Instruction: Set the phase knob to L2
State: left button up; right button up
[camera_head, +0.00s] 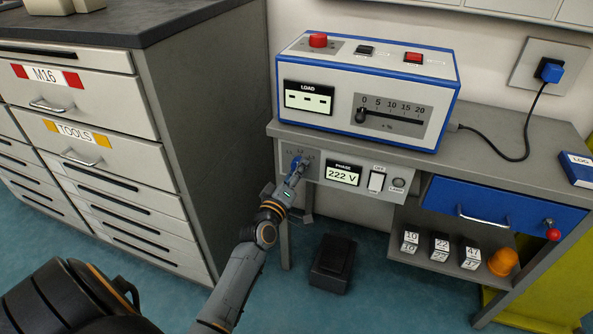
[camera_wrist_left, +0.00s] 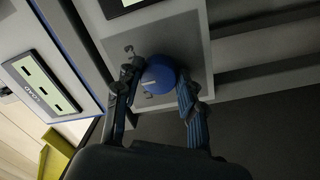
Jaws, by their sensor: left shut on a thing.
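The blue phase knob (camera_head: 296,162) is on the grey front panel under the tabletop, left of the PHASE display (camera_head: 343,174), which reads 222 V. The wrist view shows the round blue knob (camera_wrist_left: 159,72) between both fingers of my left gripper (camera_head: 299,173). The gripper is shut on the knob, with a finger on each side. Small position marks show around the knob, but they are too small to read surely, and the fingers hide part of the panel. I cannot tell which mark the knob points to. My right gripper is not in view.
A blue-edged LOAD box (camera_head: 358,125) with a slider and red buttons stands on the bench. A white switch (camera_head: 376,181) and a lamp (camera_head: 399,183) sit right of the display. A grey drawer cabinet (camera_head: 205,150) stands close on the left. A blue drawer (camera_head: 490,212) is at right.

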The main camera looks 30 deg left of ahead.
pick_arm(q)
jog(key=o, duration=1.2)
jog(key=shift+s, duration=0.1)
jog(key=v, duration=1.1)
jog(key=shift+s, duration=0.4)
jog(key=shift+d, duration=0.1)
